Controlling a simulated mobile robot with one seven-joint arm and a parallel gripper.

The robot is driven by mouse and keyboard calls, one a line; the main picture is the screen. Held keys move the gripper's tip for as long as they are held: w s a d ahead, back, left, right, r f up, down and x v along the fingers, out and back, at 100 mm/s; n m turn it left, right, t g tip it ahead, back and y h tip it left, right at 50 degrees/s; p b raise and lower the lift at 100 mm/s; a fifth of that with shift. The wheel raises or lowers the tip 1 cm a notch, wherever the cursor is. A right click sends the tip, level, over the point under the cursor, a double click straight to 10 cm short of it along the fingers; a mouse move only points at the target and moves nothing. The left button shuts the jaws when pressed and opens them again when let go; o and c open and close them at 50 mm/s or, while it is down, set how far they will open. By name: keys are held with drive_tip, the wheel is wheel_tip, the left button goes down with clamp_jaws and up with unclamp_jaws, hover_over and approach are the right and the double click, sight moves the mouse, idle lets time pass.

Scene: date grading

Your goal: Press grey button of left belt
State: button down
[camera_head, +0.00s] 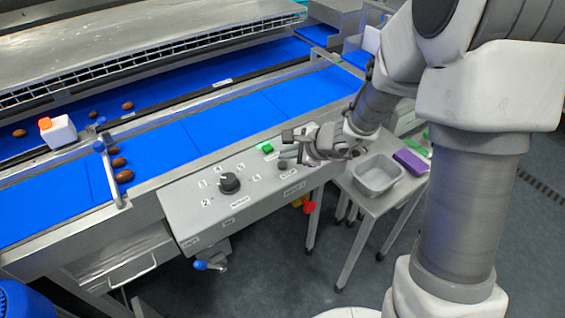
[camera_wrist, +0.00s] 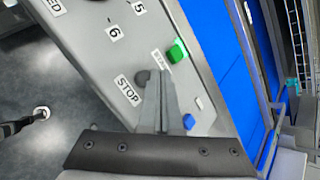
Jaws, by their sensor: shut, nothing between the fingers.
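The control panel (camera_head: 205,208) is a grey sloped box on the front of the blue belt (camera_head: 215,125). Its dark grey round button (camera_wrist: 142,77) sits by the STOP label in the wrist view, and shows in the head view (camera_head: 282,165). The green button (camera_wrist: 177,52) is by the START label, also in the head view (camera_head: 265,147). My gripper (camera_wrist: 164,75) is shut and empty. Its fingertips lie over the panel, just beside the grey button in the wrist picture and below the green one. Whether they touch the panel I cannot tell.
A black dial (camera_head: 229,183) with numbers stands left of the buttons. A blue piece (camera_wrist: 188,121) shows right of my fingers. Brown dates (camera_head: 123,176) lie on the belts. A grey bin (camera_head: 377,175) and purple block (camera_head: 411,161) are on a side table.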

sight(287, 165)
drive_tip(key=shift+f, duration=0.15)
idle(0.7)
drive_tip(key=shift+f+b, duration=0.35)
drive_tip(key=shift+b, duration=0.35)
drive_tip(key=shift+f+b, duration=0.4)
drive_tip(key=shift+b, duration=0.2)
idle(0.4)
drive_tip(key=shift+r, duration=0.1)
drive_tip(key=shift+r+p, duration=0.6)
drive_tip(key=shift+r, duration=0.15)
drive_tip(key=shift+r, duration=0.1)
drive_tip(key=shift+r+p, duration=1.85)
drive_tip(key=shift+r, duration=0.55)
